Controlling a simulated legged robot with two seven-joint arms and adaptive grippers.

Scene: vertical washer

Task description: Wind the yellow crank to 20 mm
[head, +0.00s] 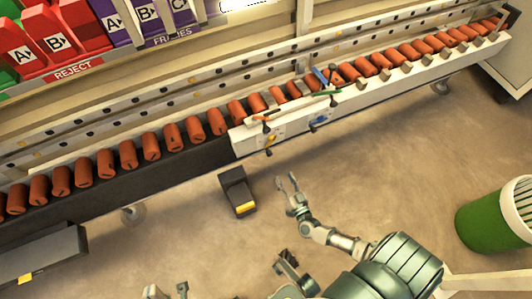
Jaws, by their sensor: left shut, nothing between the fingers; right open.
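The yellow crank (269,141) is a small part on the front of the white end block (258,135) of the rail. Its handle and the scale reading are too small to make out. My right gripper (287,180) is open and empty, below the block and apart from the crank. My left gripper (283,261) seems to be the dark compact shape lower down, shut and empty, well away from the crank. A blue part (320,121) sits on the rail right of the yellow crank.
Orange cylinders (172,137) line the long rail. A dark pedal with a yellow end (238,192) lies on the floor left of my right gripper. A green bin (484,222) stands at the right. Red and purple bins (62,42) sit at the upper left. Much floor is clear.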

